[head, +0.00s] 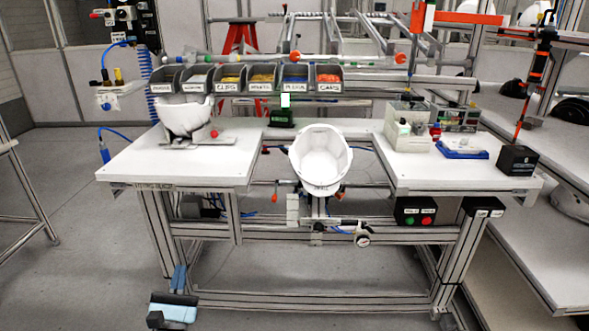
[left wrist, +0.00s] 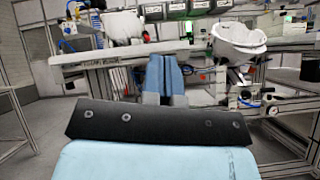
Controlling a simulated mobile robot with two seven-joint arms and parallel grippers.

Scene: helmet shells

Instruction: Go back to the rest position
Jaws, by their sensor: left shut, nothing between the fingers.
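My left gripper (head: 178,279) is low at the left of the head view, in front of the workbench and below its top. Its two blue fingers are together with nothing between them. In the left wrist view the fingers (left wrist: 165,76) point away toward the bench, pressed side by side, apart from anything else. A white helmet shell (head: 320,158) sits in the middle gap of the bench, open side up. It also shows in the left wrist view (left wrist: 238,40). Another white shell (head: 185,117) rests on a stand on the left bench top. My right gripper is not seen.
The workbench (head: 180,160) has a row of labelled bins (head: 245,78) along its back. Its right top (head: 410,174) holds boxes and a blue tray (head: 461,148). Grey floor (head: 80,240) is free left of the bench. Another table (head: 545,245) stands at the right.

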